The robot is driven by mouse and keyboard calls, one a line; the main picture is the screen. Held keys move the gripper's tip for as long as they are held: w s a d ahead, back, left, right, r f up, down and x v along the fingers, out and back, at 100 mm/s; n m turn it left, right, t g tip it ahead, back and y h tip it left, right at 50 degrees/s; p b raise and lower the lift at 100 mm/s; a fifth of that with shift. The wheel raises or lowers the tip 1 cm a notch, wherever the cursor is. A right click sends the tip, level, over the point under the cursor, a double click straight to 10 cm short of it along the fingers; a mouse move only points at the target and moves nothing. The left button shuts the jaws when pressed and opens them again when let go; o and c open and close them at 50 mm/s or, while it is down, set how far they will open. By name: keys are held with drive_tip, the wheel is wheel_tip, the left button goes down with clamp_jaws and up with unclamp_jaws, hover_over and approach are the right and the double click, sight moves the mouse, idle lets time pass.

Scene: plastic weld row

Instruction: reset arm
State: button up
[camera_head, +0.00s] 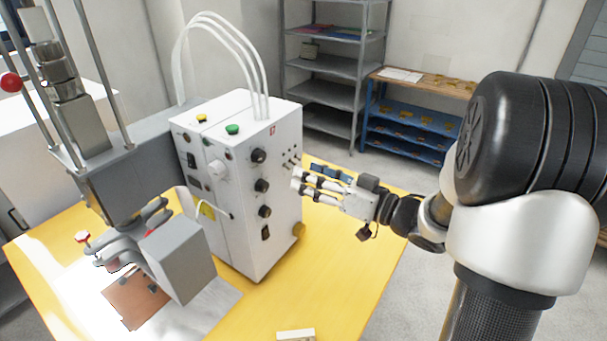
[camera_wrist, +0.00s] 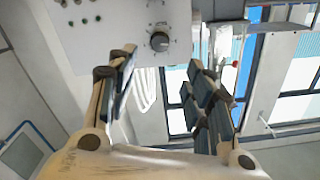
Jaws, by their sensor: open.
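My gripper (camera_head: 318,187) is at the end of my arm, to the right of the white control box (camera_head: 245,185), with its fingers pointing left toward the box's knob side. In the wrist view my gripper (camera_wrist: 165,95) shows two spread fingers with dark pads and nothing between them. The control box (camera_wrist: 125,25) appears beyond the fingertips, with a black knob and small switches. In the head view the fingertips look close to the box. I cannot tell whether they touch it.
The box stands on a yellow table (camera_head: 345,270) beside a grey press (camera_head: 125,180) with a brown plate (camera_head: 137,300) under it. A small light block (camera_head: 296,334) lies at the front edge. Grey shelves (camera_head: 335,66) and a blue rack (camera_head: 415,125) stand behind.

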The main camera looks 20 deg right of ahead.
drive_tip(key=shift+w, duration=0.1)
idle(0.3)
drive_tip(key=w+d+r+m+h, duration=0.2)
drive_tip(key=w+d+r+h, duration=0.1)
drive_tip(key=h, duration=0.6)
drive_tip(key=s+m+g+h, duration=0.25)
drive_tip(key=s+h, duration=0.25)
drive_tip(key=s, duration=0.3)
drive_tip(key=s+a+f+g+y, duration=0.1)
drive_tip(key=s+a, duration=0.4)
drive_tip(key=s, duration=0.5)
drive_tip(key=s+a+f+n+g+y, duration=0.1)
drive_tip(key=s+a+f+g, duration=0.3)
drive_tip(key=s, duration=0.7)
drive_tip(key=shift+s+a+f+g+y, duration=0.25)
drive_tip(key=shift+a+g+y, duration=0.4)
drive_tip(key=shift+g, duration=0.6)
drive_tip(key=shift+w+d, duration=0.1)
